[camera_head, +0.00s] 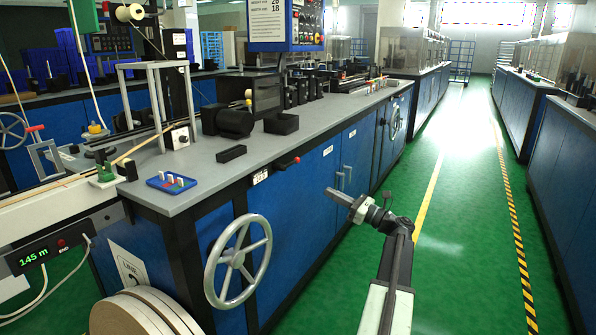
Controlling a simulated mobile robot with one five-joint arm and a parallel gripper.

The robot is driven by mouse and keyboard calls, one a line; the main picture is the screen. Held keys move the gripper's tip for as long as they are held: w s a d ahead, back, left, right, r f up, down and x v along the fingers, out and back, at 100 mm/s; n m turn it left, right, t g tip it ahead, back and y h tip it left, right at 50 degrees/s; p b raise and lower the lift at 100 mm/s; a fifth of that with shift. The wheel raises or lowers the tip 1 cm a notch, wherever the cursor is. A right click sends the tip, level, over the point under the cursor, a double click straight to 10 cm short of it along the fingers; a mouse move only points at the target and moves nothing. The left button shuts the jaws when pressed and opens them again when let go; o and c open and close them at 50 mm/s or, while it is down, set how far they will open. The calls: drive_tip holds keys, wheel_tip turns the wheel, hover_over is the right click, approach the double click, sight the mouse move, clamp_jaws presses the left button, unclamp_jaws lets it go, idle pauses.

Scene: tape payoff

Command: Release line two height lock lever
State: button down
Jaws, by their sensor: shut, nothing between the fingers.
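A short lever with a red knob (287,162) sticks out from the front edge of the blue bench, beside a small white label (260,177). It looks like the height lock lever, but I cannot read the label. A large grey handwheel (238,262) is on the bench front below and left of it. My gripper (329,191) is shut and empty. It points left in front of the blue cabinet doors, to the right of and below the lever, apart from it.
The grey bench top (220,165) carries a blue tray (171,182) and black blocks. Cabinet door handles (344,178) are close behind my gripper. Cardboard reels (145,312) stand at the lower left. The green aisle floor (460,200) is clear to the right.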

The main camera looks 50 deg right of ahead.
drive_tip(key=p, duration=0.3)
approach(291, 164)
drive_tip(key=w+f, duration=0.3)
drive_tip(key=w, duration=0.2)
drive_tip(key=w+r+p, duration=0.2)
drive_tip(key=r+p, duration=0.1)
drive_tip(key=shift+d, duration=0.25)
